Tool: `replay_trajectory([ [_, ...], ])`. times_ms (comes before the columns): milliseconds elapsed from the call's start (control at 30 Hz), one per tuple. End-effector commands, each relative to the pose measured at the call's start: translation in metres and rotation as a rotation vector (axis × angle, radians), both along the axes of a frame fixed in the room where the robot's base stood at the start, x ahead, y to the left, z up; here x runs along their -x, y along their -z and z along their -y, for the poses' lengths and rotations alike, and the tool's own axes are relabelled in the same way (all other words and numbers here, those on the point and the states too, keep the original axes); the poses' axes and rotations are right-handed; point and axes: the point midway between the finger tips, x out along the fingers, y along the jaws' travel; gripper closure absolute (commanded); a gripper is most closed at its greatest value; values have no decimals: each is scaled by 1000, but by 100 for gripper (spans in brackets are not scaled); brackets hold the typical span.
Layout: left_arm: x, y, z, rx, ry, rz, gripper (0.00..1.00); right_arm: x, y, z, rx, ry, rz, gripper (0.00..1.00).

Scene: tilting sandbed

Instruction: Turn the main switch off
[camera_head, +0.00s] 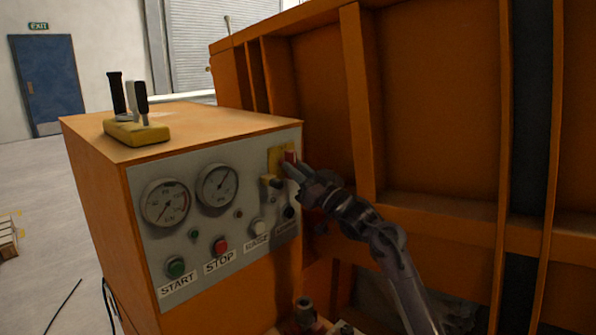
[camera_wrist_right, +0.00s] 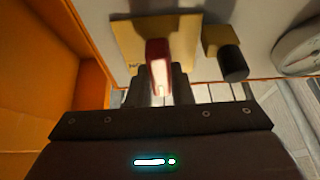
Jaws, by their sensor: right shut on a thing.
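The main switch has a red handle (camera_head: 290,156) on a yellow plate (camera_head: 275,160), at the upper right of the grey control panel (camera_head: 150,205). In the right wrist view the red handle (camera_wrist_right: 158,65) stands between the two dark fingers, in front of the yellow plate (camera_wrist_right: 128,40). My right gripper (camera_head: 289,167) is shut on the red handle, and its fingers hide part of it. The gripper also shows in the right wrist view (camera_wrist_right: 160,85). My left gripper is not in view.
A black knob (camera_wrist_right: 233,65) sits close beside the plate. Levers (camera_head: 130,95) stand on the cabinet top. The orange sandbed wall (camera_head: 430,100) rises just right of the panel.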

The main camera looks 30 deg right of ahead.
Motion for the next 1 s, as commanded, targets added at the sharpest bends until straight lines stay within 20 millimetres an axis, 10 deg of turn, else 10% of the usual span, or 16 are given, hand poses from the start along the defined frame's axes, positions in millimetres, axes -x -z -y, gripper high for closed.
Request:
replay_trajectory([
  [233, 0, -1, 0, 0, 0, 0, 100, 1, -9, 2, 0, 7, 17, 100],
  [267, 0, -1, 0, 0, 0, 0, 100, 1, -9, 2, 0, 7, 17, 79],
  [433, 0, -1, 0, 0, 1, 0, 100, 1, -6, 2, -1, 5, 11, 58],
  [1000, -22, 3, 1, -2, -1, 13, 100, 36, 17, 14, 2, 3, 4, 58],
])
